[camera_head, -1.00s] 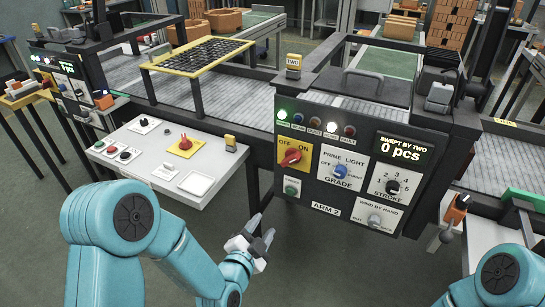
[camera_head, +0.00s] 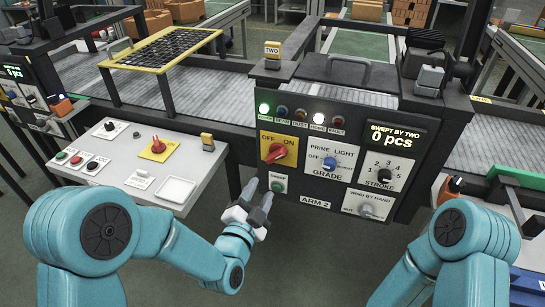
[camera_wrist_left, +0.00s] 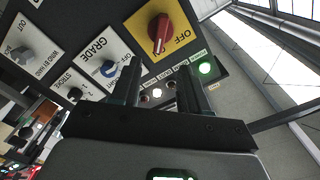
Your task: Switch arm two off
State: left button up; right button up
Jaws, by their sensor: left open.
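The arm 2 panel (camera_head: 318,205) is a dark box facing me. Its red OFF/ON knob (camera_head: 275,153) sits on a yellow plate, the handle slanting up toward the ON label. The knob also shows in the left wrist view (camera_wrist_left: 160,32). A green lamp (camera_head: 264,109) at the upper left of the panel is lit, and one white lamp (camera_head: 318,118) glows. My left gripper (camera_head: 258,196) is open and empty, below and left of the knob, apart from it. My right gripper is out of view; only the right arm shows.
A GRADE knob (camera_head: 329,163), a STROKE knob (camera_head: 384,176) and a green button (camera_head: 277,186) sit close by on the same panel. A white console (camera_head: 120,160) with another red knob (camera_head: 157,145) stands to the left. Dark floor is clear below.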

aim_at(275, 159)
pick_arm(q)
jog(key=p+x, duration=0.2)
jog(key=x, duration=1)
jog(key=shift+w+f, duration=0.1)
jog(key=shift+w, duration=0.3)
jog(key=shift+c, duration=0.3)
grip_shut()
